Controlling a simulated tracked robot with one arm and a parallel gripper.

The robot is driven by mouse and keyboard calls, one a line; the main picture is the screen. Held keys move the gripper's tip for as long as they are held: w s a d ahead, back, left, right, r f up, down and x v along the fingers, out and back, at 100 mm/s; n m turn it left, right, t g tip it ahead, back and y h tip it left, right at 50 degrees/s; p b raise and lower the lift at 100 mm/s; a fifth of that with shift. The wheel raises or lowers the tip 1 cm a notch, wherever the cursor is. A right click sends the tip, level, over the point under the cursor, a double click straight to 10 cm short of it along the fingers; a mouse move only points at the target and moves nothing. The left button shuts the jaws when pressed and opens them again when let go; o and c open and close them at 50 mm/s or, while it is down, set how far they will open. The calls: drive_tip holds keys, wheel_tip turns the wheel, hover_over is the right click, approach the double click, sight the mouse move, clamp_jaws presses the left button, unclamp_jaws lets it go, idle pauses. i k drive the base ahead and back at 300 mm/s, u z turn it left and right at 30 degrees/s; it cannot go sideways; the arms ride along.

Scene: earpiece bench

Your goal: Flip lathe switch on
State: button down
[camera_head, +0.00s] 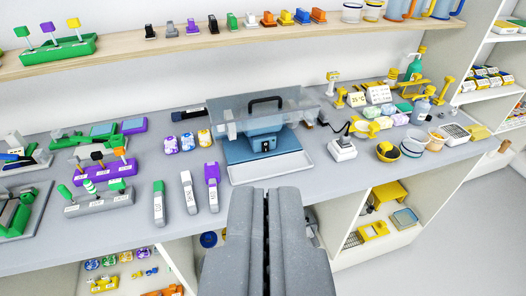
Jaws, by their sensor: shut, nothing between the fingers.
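The lathe (262,150) is a blue machine with a clear cover and a black handle. It stands at the middle of the grey bench, against the wall. A small dark switch (266,145) shows on its blue front face. Whether the switch is on or off is too small to tell. My gripper (267,190) is in the lower middle of the view, its two grey fingers closed together and empty. In the picture its tips are just below the lathe's front tray (271,169), apart from the switch.
A shelf (130,52) with small coloured items runs above. The bench's front edge is below the tray.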

sight(265, 145)
drive_tip(key=i, duration=0.95)
drive_tip(key=z, duration=0.05)
